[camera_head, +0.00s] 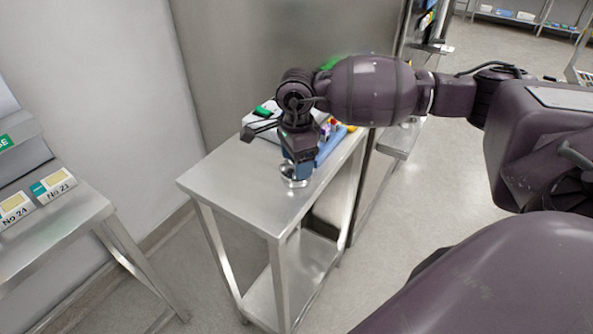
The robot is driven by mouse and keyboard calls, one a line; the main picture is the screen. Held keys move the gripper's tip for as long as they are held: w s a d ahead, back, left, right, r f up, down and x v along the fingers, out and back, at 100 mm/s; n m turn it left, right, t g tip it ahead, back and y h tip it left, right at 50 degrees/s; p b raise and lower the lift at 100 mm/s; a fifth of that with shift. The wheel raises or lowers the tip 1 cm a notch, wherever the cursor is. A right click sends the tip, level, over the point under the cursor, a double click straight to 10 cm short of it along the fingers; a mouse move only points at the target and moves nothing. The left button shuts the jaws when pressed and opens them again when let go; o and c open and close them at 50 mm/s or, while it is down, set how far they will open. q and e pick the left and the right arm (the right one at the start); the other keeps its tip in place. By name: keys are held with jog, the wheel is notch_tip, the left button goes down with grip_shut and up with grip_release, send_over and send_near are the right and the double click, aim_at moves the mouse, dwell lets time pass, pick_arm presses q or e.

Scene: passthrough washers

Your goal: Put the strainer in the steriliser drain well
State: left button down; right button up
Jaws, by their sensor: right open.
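A small shiny round metal piece (294,182), which looks like the strainer, sits on the steel table (240,188) near its right side. My right gripper (297,172) points down right over it, with its fingertips at or very close to it. The jaws are open, and they hide part of the piece. I cannot tell whether the fingers touch it. My left gripper is not in view. I cannot make out the steriliser drain well in this view.
A blue tray (329,147) with small coloured items lies behind the gripper, beside a white item with a green label (264,112). Another steel table (62,222) at left holds labelled boxes (53,187). The table's front left top is clear. A steel wall stands behind.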

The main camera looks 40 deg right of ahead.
jog(key=shift+f, duration=0.2)
jog(key=c, duration=1.1)
